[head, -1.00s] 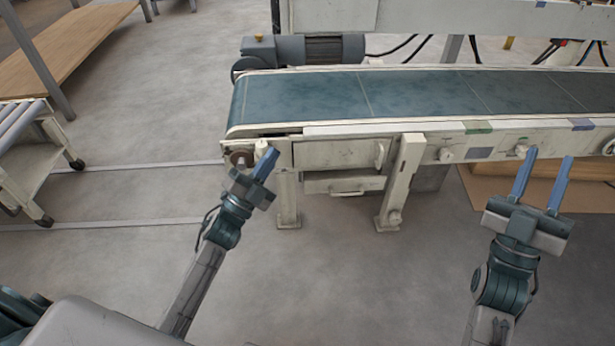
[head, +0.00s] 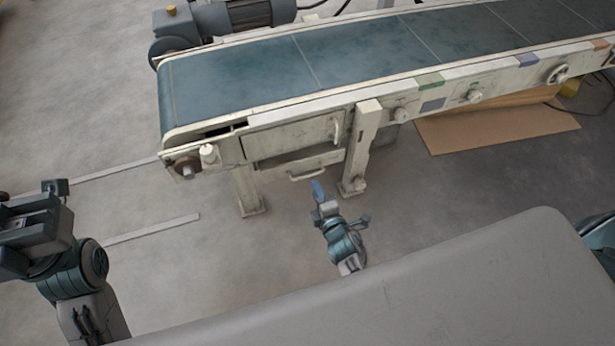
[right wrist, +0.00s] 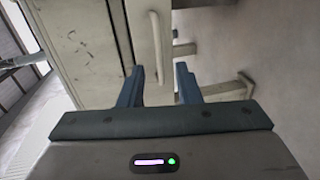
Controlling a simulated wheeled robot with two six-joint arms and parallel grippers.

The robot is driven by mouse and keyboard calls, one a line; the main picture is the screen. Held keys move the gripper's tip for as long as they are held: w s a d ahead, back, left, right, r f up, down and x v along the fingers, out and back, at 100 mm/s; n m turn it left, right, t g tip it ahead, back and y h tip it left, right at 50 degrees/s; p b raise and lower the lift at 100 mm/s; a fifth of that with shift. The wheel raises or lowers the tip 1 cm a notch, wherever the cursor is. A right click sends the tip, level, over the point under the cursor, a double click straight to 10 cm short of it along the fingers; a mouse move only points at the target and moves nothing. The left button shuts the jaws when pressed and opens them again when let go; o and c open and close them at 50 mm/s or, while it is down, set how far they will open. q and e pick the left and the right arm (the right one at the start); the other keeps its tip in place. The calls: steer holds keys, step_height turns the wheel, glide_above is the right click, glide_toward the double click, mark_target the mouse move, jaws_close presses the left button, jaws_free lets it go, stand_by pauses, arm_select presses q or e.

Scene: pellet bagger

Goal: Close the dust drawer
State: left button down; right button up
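The dust drawer (head: 300,164) is the low cream front with a horizontal bar handle (head: 316,173), under a cream door panel (head: 292,137) below the conveyor. The drawer front seems to stand out a little. In the right wrist view the drawer front (right wrist: 140,30) and its handle (right wrist: 156,48) appear turned upright. My right gripper (head: 317,188) is just in front of the handle. Its two blue fingers (right wrist: 158,72) are open, and the handle's near end shows between them; contact cannot be told. My left gripper (head: 32,228) is at the left edge, its fingers not clearly visible.
The conveyor belt (head: 385,55) runs above the drawer. A support leg (head: 360,150) stands right of the drawer and another leg (head: 247,190) to the left. A roller knob (head: 209,155) juts out at the left end. Cardboard (head: 500,122) lies at right.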

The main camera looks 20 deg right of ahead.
steer(key=b+x, duration=0.1)
steer(key=x, duration=0.5)
jaws_close()
